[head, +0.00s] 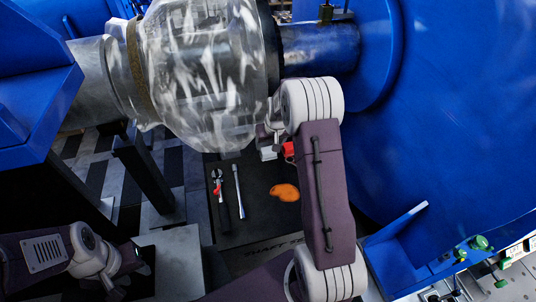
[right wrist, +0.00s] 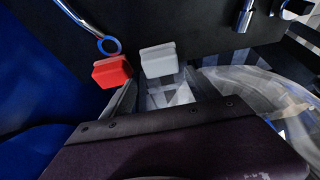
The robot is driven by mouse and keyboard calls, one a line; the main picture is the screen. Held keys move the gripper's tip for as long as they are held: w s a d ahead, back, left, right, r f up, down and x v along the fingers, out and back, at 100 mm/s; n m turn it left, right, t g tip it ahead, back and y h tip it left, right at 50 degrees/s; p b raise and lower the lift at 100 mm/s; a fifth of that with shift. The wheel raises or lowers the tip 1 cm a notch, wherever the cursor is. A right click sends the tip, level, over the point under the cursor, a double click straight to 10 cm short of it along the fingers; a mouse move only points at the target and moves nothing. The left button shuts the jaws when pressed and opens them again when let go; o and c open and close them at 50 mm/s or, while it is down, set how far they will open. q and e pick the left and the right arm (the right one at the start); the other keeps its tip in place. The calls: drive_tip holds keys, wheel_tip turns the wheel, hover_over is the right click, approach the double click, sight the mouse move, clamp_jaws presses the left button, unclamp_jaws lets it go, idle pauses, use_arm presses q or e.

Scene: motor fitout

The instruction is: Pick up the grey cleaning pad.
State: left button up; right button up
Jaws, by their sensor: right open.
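The grey cleaning pad (head: 268,153) sits on the dark mat (head: 255,222), beside a red pad (head: 288,149). In the right wrist view the grey pad (right wrist: 158,60) is a light block just beyond the fingertips, right of the red pad (right wrist: 112,70). My right gripper (head: 270,137) points down near the grey pad and partly covers the area around it. In the right wrist view its fingers (right wrist: 165,92) are apart, with nothing held between them. My left gripper (head: 135,262) is at the lower left, away from the pads; its jaws are too dark to read.
A large shiny machine housing (head: 205,75) and shaft overhang the mat's far side. Blue casing (head: 455,110) rises at the right. An adjustable wrench (head: 217,185), a spanner (head: 239,190) and an orange cloth-like piece (head: 285,192) lie on the mat. A dark stand (head: 145,170) is left.

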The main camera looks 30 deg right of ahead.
sight(268, 149)
drive_tip(key=f, duration=0.3)
drive_tip(key=f+b, duration=0.1)
drive_tip(key=shift+w+a+f, duration=0.15)
drive_tip(key=shift+w, duration=0.2)
drive_tip(key=shift+w+f, duration=0.3)
drive_tip(key=shift+f, duration=0.1)
drive_tip(key=shift+s+r, duration=0.1)
drive_tip(key=shift+c, duration=0.6)
drive_tip(key=c, duration=1)
drive_tip(key=r, duration=0.3)
drive_tip(key=r+p, duration=0.1)
drive_tip(key=shift+s+d+r, duration=0.1)
drive_tip(key=shift+d+r, duration=0.2)
drive_tip(key=shift+r, duration=0.05)
drive_tip(key=s+d+r, duration=0.4)
drive_tip(key=s+d, duration=0.1)
drive_tip(key=s+d+r, duration=0.2)
drive_tip(key=s, duration=0.1)
drive_tip(key=shift+d+r, duration=0.15)
drive_tip(key=shift+d, duration=0.25)
drive_tip(key=o, duration=0.7)
drive_tip(key=c, duration=0.5)
